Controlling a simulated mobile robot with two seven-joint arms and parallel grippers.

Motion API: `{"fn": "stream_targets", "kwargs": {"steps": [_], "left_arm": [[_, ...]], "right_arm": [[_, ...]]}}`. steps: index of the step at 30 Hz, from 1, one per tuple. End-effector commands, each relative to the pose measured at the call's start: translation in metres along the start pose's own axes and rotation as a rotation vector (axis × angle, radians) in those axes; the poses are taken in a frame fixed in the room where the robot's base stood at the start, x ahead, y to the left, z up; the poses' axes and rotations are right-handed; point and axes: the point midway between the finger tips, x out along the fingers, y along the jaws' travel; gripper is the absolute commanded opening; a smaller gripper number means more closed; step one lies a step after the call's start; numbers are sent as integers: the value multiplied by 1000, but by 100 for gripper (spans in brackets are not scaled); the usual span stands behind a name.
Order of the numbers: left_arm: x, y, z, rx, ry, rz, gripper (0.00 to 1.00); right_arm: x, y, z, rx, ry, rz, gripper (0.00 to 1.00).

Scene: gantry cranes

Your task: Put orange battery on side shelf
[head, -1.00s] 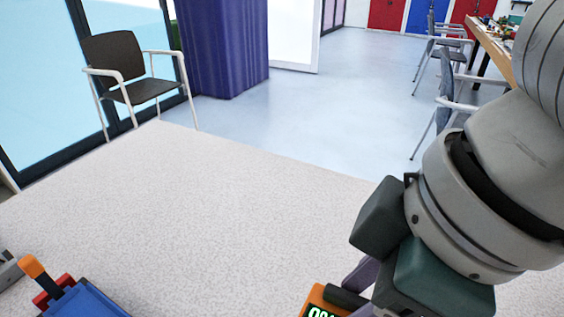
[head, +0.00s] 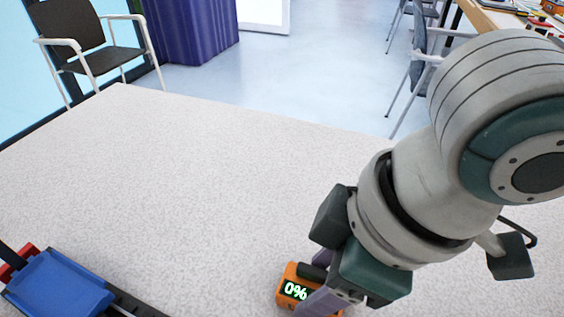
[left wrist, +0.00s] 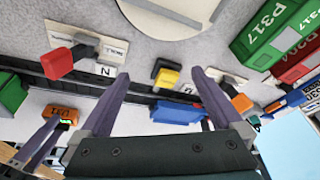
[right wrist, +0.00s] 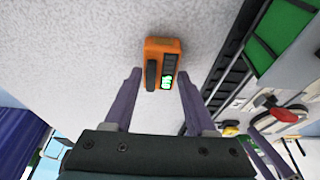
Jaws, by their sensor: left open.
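The orange battery (head: 287,284), with a display reading 0%, stands on the pale speckled surface at the bottom of the head view. My right gripper (head: 318,296) is right at it, with its purple fingers partly covering the battery. In the right wrist view the battery (right wrist: 155,63) lies just beyond and between the fingertips (right wrist: 156,82), with gaps on both sides. The right gripper is open. My left gripper (left wrist: 160,85) is open and empty in the left wrist view. I cannot identify the side shelf.
A blue tray (head: 62,283) and a dark rail (head: 130,304) are at the lower left. Green (left wrist: 275,30) and red (left wrist: 300,62) containers stand at the right of the left wrist view.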

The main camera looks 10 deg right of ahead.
Motion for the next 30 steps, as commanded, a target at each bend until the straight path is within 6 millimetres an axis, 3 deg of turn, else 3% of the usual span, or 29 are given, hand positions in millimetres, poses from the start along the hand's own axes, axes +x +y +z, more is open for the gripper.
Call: {"fn": "stream_targets", "kwargs": {"steps": [7,16,20,30], "left_arm": [[0,0,0,0,1,0,100],[0,0,-1,0,1,0,100],[-10,0,-4,0,1,0,100],[-36,-1,-12,0,2,-1,100]], "right_arm": [[0,0,0,0,0,0,84],[-4,0,-2,-1,1,1,84],[-25,0,-2,0,1,1,84],[-100,0,-2,-1,1,2,84]]}}
